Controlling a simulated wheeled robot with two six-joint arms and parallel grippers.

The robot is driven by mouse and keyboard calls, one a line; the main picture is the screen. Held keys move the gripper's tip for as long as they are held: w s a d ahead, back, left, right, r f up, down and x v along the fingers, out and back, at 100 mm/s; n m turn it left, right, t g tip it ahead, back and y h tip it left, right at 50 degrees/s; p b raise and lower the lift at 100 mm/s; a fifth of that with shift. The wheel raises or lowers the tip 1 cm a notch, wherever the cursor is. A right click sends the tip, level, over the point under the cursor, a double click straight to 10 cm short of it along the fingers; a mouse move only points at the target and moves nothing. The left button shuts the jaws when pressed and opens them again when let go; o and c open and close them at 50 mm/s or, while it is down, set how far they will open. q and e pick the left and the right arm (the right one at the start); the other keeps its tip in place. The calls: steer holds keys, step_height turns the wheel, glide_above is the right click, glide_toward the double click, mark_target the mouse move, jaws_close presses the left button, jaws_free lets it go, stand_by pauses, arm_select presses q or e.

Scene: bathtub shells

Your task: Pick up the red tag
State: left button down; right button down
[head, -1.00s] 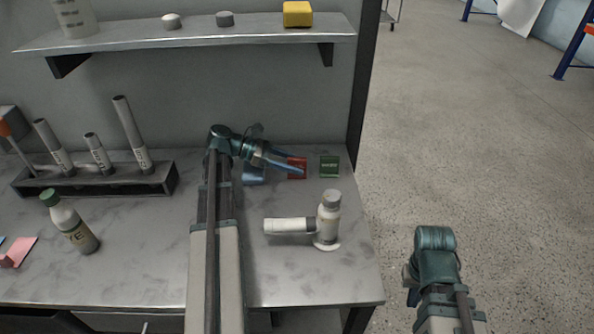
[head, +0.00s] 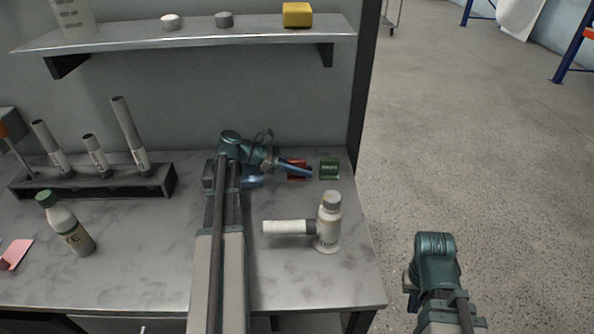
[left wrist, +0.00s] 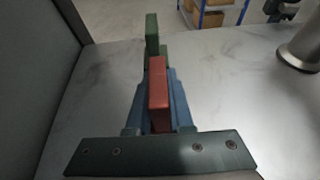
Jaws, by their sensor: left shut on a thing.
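The red tag (head: 297,171) is at the back right of the bench, partly hidden by my left gripper in the head view. My left gripper (head: 303,171) reaches in from the left and is shut on it. In the left wrist view the red tag (left wrist: 159,95) stands upright between the blue fingers of my left gripper (left wrist: 160,100). Whether it touches the bench cannot be told. My right gripper (head: 436,250) is low at the right, over the floor; its fingertips do not show.
A green tag (head: 329,170) stands just right of the red one. A tube rack (head: 95,183) and a green-capped bottle (head: 68,225) are at left. A shelf (head: 190,38) hangs above.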

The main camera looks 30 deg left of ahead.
mark_target(301, 162)
arm_select(q)
steer(key=shift+r+p, duration=0.75)
steer(key=shift+s+r+p, duration=0.2)
steer(key=shift+r+p, duration=0.45)
steer(key=shift+s+r+p, duration=0.2)
steer(key=shift+r+p, duration=0.4)
steer(key=s+a, duration=0.1)
steer(key=s, duration=0.4)
steer(key=s+a, duration=0.1)
steer(key=s, duration=0.4)
steer(key=s+a+r+p, duration=0.1)
steer(key=s, duration=0.4)
steer(key=shift+a, duration=0.25)
